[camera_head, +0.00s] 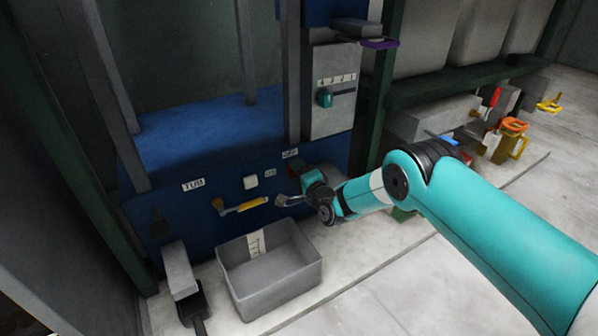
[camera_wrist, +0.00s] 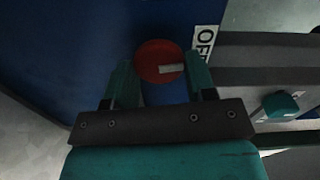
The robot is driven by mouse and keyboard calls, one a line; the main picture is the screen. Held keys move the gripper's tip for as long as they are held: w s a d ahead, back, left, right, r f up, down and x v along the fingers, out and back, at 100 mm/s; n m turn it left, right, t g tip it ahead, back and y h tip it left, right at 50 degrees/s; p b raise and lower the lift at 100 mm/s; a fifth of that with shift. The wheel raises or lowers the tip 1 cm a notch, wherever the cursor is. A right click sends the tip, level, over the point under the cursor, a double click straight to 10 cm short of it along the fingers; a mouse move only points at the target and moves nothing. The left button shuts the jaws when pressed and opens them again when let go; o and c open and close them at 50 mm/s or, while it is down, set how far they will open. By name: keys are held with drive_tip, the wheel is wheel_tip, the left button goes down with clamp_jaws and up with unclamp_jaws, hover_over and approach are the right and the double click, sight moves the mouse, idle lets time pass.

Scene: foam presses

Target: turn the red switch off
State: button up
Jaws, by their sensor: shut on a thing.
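The red switch (camera_wrist: 158,60) is a round red knob on the blue press panel, with a pale pointer mark. In the wrist view the mark points right, just below the white OFF label (camera_wrist: 206,40). My gripper (camera_wrist: 161,70) has one teal finger on each side of the knob and is shut on it. In the head view my gripper (camera_head: 308,180) is at the panel, below the OFF label (camera_head: 290,153) and right of the ON label (camera_head: 270,173). The knob is mostly hidden there by my gripper.
A grey open tub (camera_head: 300,285) stands on the floor below the panel. A yellow-handled lever (camera_head: 245,205) and a white button (camera_head: 251,182) are left of my gripper. A grey box with a teal slider (camera_head: 325,97) is above. Padlocks (camera_head: 510,140) hang at right.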

drive_tip(key=shift+m, duration=0.8)
drive_tip(key=shift+w, duration=0.1)
drive_tip(key=shift+d, duration=0.1)
drive_tip(key=o, duration=0.9)
drive_tip(key=p+v, duration=1.7)
drive_tip(key=shift+d, duration=0.1)
